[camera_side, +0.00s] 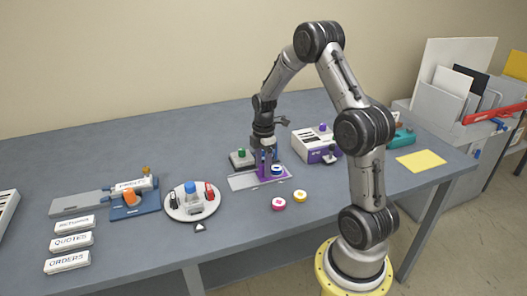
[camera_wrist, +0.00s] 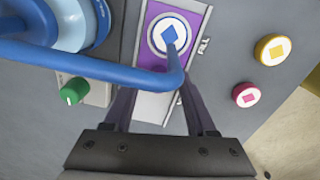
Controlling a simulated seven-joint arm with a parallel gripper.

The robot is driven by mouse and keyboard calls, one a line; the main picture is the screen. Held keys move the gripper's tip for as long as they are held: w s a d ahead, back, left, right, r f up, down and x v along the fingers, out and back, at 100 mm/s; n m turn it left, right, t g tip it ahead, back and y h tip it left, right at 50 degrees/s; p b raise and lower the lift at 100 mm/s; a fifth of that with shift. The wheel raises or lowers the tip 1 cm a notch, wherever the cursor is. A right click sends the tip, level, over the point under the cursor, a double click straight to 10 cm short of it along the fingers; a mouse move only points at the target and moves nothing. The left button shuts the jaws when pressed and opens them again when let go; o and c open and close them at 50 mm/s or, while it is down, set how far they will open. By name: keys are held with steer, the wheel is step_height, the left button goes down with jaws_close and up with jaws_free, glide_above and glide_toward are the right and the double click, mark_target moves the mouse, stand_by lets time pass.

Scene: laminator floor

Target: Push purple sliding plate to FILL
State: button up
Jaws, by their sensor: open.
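The purple sliding plate (camera_wrist: 155,12) carries a white disc with a blue diamond (camera_wrist: 170,33). It lies in a pale track (camera_wrist: 155,105), with the word FILL (camera_wrist: 204,46) on the track's right edge beside the plate. Part of a second label shows lower on that edge, too cut off to read. My gripper (camera_wrist: 158,95) is open, its two fingers apart above the track, with no object visible between them. In the side view my gripper (camera_side: 267,158) is low over the track (camera_side: 242,182), and purple parts show around it. Whether a finger touches the plate is unclear.
A green knob (camera_wrist: 73,91) stands left of the track. Yellow (camera_side: 300,196) and pink (camera_side: 278,204) discs lie in front. A white and purple box (camera_side: 312,142) stands to the right.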

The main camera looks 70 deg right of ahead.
step_height(320, 180, up, 13)
steer(key=shift+s, duration=0.2)
steer(key=shift+a+r, duration=0.1)
steer(key=shift+a, duration=0.05)
steer(key=s+a+r+n+t, duration=0.1)
steer(key=s+a+r+t, duration=0.1)
steer(key=a+r, duration=0.5)
steer(key=s+a+r+n+t, duration=0.1)
steer(key=a+r, duration=0.4)
steer(key=a, duration=0.5)
steer(key=s+a+f+m+t, duration=0.1)
steer(key=s+a+f+m, duration=0.1)
steer(key=s+a+m, duration=0.2)
steer(key=s+a+f+m+t, duration=0.1)
steer(key=s+a+f+m, duration=0.2)
steer(key=s+m, duration=0.5)
steer(key=shift+s+a+m, duration=0.35)
steer(key=shift+s+m, duration=0.05)
steer(key=shift+s, duration=0.45)
stand_by(0.4)
